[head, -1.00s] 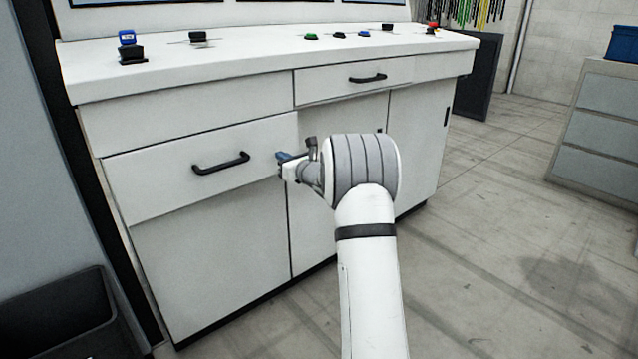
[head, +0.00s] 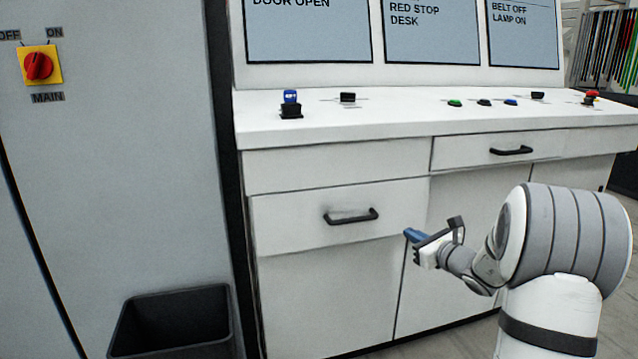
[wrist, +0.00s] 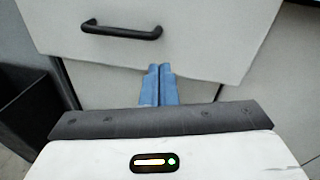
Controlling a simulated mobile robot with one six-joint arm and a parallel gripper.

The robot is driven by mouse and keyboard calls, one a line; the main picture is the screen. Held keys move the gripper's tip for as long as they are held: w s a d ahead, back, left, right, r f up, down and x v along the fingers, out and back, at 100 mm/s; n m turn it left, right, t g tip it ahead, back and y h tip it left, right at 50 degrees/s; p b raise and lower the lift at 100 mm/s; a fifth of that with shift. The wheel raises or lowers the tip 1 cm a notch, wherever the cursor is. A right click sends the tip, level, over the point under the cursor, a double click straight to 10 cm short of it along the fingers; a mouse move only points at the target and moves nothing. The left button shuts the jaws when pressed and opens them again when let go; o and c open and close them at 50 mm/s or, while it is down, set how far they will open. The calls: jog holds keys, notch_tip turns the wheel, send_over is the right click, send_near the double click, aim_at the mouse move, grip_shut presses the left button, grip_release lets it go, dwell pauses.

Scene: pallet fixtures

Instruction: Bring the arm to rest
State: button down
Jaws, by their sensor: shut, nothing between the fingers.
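My arm shows at the lower right of the head view, bent at the elbow, with my gripper (head: 408,235) pointing left. The gripper's blue fingers are shut with nothing between them. In the wrist view the two fingers (wrist: 158,84) lie side by side in front of the desk's lower left drawer and the door beneath it. That drawer's black handle (head: 351,216) is left of and a little above the fingertips in the head view. It also shows in the wrist view (wrist: 121,31), apart from the fingers.
The white desk (head: 420,115) carries several buttons and a blue-topped switch (head: 290,97). The upper right drawer (head: 480,151) looks closed. A grey cabinet with a red main switch (head: 39,66) stands left. A dark bin (head: 172,320) sits on the floor before it.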

jog(key=s+a+r+n+g+y+p, duration=0.1)
jog(key=s+a+r+n+g+p, duration=0.5)
jog(key=s+a+n, duration=0.25)
jog(key=s+a+r+n+g+y+p, duration=0.1)
jog(key=s+a+r+n+g+p, duration=0.3)
jog(key=s+a+r+n+p, duration=0.4)
jog(key=s+d+r+n+g+h+p, duration=0.1)
jog(key=s+r+n+h+p, duration=0.3)
jog(key=s, duration=0.6)
jog(key=s+d+r+n+g+h+p, duration=0.2)
jog(key=s+r+n+h+p, duration=0.2)
jog(key=s+n+p, duration=0.3)
jog(key=s+n+h, duration=0.1)
jog(key=s+n, duration=0.1)
jog(key=s, duration=0.1)
jog(key=shift+s+d+r, duration=0.3)
jog(key=shift+s+r, duration=0.05)
